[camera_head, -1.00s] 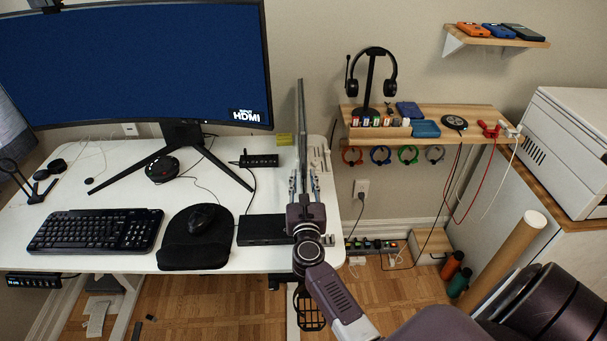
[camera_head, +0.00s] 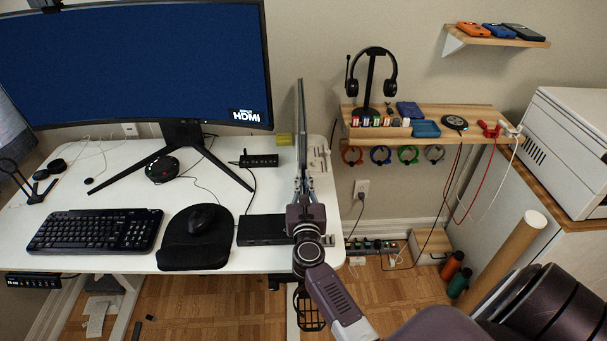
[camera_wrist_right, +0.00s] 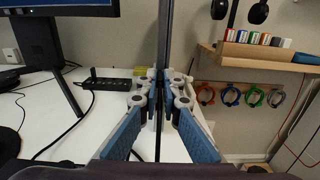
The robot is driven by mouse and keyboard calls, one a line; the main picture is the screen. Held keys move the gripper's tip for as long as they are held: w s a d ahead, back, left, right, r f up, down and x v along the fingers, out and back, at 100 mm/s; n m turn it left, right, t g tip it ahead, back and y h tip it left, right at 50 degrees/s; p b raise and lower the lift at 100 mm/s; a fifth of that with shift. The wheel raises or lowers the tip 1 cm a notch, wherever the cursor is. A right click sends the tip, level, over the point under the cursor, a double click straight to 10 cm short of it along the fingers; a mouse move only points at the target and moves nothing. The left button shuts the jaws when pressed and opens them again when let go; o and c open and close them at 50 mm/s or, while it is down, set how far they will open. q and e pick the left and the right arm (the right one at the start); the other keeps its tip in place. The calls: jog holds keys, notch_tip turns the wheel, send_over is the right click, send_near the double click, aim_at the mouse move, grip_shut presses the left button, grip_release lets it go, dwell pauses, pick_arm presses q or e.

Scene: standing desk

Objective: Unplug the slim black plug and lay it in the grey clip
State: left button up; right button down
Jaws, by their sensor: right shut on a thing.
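My right gripper (camera_head: 303,182) is shut at the near edge of a thin, upright dark grey device (camera_head: 302,125) seen edge-on. In the right wrist view, its fingertips (camera_wrist_right: 159,88) close on a narrow dark piece, which I take for the slim black plug. The fingers hide most of it, and I cannot tell whether it is still seated. A black cable (camera_wrist_right: 157,140) hangs down between the fingers. Pale grey clip-like pieces (camera_head: 320,158) sit along the right desk edge; I cannot tell which is the clip. My left gripper is not in view.
A black box (camera_head: 262,230) sits left of the gripper. A black hub (camera_head: 258,160) with a cable lies farther back. The mouse pad (camera_head: 195,252), keyboard (camera_head: 95,231) and monitor (camera_head: 140,65) are left. A wooden shelf (camera_head: 470,112) is right, beyond the desk edge.

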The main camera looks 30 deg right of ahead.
jog(key=shift+v, duration=2.85)
jog(key=shift+s, duration=0.1)
